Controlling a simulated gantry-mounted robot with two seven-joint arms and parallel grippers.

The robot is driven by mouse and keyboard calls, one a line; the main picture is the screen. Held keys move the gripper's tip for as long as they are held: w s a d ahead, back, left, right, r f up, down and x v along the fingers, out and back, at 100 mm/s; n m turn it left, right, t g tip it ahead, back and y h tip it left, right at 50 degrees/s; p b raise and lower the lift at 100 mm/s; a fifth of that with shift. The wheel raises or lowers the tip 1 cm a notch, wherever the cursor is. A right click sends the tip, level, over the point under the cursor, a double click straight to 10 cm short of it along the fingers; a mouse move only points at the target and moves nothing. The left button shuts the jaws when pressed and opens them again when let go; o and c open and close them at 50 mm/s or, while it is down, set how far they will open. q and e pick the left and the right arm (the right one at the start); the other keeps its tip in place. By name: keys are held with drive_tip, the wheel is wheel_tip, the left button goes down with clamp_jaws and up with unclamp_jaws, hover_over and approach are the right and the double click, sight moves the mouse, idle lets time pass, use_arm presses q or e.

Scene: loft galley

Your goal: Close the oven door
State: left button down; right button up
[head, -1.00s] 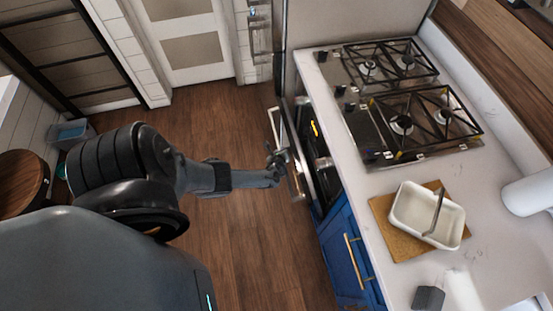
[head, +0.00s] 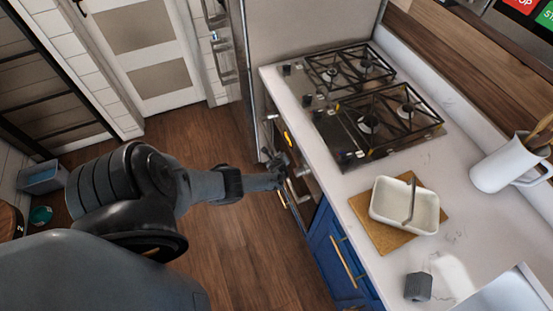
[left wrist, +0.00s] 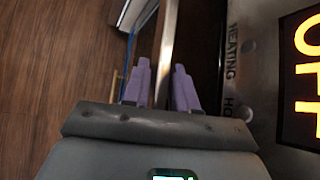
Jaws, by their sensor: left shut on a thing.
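The oven (head: 297,158) is built in under the counter edge, with a lit display (head: 288,138) on its front. In the left wrist view, the oven door's metal edge (left wrist: 168,45) runs between the fingers of my left gripper (left wrist: 162,88). A dark gap separates that edge from the control panel (left wrist: 237,60), so the door stands slightly ajar. My left gripper (head: 279,170) is shut on the oven door close to the oven front in the head view. The arm and gripper hide part of the door there. My right gripper is not in view.
A gas cooktop (head: 350,150) sits on the counter above the oven. A white dish (head: 390,222) on a wooden board (head: 367,218), a white jug (head: 505,160) and a grey block (head: 418,287) stand on the counter. Blue cabinets (head: 326,227) adjoin the oven.

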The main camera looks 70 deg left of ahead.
use_arm(q)
drive_tip(key=c, duration=1.2)
unclamp_jaws()
drive_tip(key=shift+w+d+r, duration=0.1)
drive_tip(key=shift+w, duration=0.35)
drive_tip(key=shift+o, duration=0.6)
drive_tip(key=shift+w, duration=0.2)
drive_tip(key=shift+s+r, duration=0.1)
drive_tip(key=shift+s, duration=0.05)
drive_tip(key=shift+s+d+r+p, duration=0.1)
drive_tip(key=shift+d+r+p, duration=0.2)
drive_tip(key=shift+r+p, duration=0.25)
drive_tip(key=p+v, duration=0.6)
drive_tip(key=v, duration=0.3)
drive_tip(key=shift+s+d+p, duration=0.25)
drive_tip(key=shift+d+p, duration=0.05)
drive_tip(key=shift+f, duration=0.1)
